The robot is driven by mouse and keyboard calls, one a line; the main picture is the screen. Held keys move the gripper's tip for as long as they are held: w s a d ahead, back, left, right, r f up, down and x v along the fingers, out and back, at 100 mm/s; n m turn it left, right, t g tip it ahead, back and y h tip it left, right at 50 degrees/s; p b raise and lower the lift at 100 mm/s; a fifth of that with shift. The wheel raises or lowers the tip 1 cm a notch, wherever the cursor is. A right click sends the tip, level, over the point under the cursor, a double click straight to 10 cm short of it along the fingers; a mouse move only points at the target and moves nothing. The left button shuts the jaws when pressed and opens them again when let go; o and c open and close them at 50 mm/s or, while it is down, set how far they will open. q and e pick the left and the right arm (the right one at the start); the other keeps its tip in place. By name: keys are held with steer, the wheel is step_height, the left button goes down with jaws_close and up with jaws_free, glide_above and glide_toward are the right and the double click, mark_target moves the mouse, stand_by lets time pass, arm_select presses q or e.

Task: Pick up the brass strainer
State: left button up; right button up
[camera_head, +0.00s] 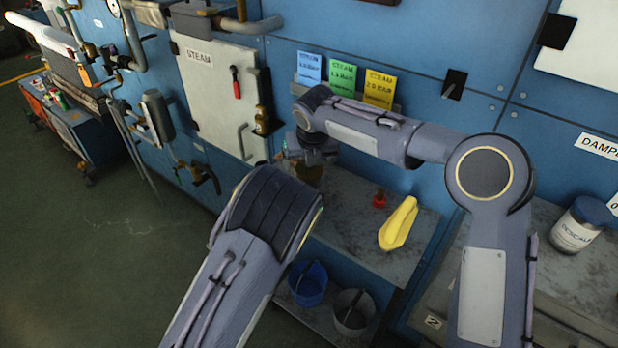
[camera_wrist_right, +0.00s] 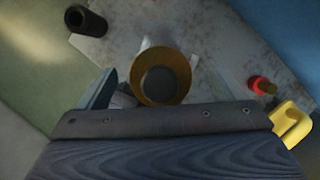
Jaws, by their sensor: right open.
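The brass strainer (camera_wrist_right: 163,66) shows in the right wrist view as a round brass ring with a dark grey centre, just beyond the edge of my right gripper's body. In the head view the brass strainer (camera_head: 308,174) is a small brownish shape on the grey bench top, partly hidden under my right gripper (camera_head: 310,152). My right gripper is open and above the strainer; its fingertips are not clear, and I see no grip on it. My left arm comes up from the bottom, but its gripper is not in view.
A yellow object (camera_head: 398,223) and a small red item (camera_head: 379,200) lie on the bench right of the strainer. A dark cylinder (camera_wrist_right: 86,20) stands near the bench edge. Blue (camera_head: 308,283) and grey (camera_head: 353,312) buckets sit on the lower shelf. A blue panel wall (camera_head: 420,60) rises behind.

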steer(key=shift+f, duration=0.1)
steer(key=shift+c, duration=0.4)
steer(key=c, duration=1.6)
steer(key=shift+o, duration=0.2)
step_height(320, 180, up, 18)
arm_select(q)
steer(key=o, duration=1.2)
steer(key=shift+s, duration=0.1)
